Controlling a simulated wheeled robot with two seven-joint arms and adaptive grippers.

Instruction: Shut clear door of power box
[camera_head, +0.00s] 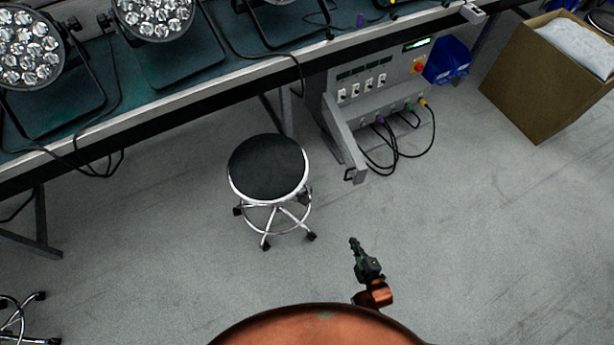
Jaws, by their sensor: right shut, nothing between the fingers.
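The power box (372,72) is a light grey unit below the bench's front edge, right of the picture's middle. It has a row of switches, a lit green display, a red button on yellow and cables plugged in low down. What looks like its clear door (343,137) stands open at the left side, seen nearly edge-on, with a grey frame and a small dark handle (350,174) at the near end. My right gripper (355,246) is shut and empty, over the floor, well short of the box and touching nothing. My left gripper is out of view.
A black round stool (269,167) on chrome legs stands left of the door. The bench (172,117) carries stage lights. Black cables (393,153) loop out from the box. A blue bin (448,61) and cardboard box (548,82) are at right. The floor before the power box is clear.

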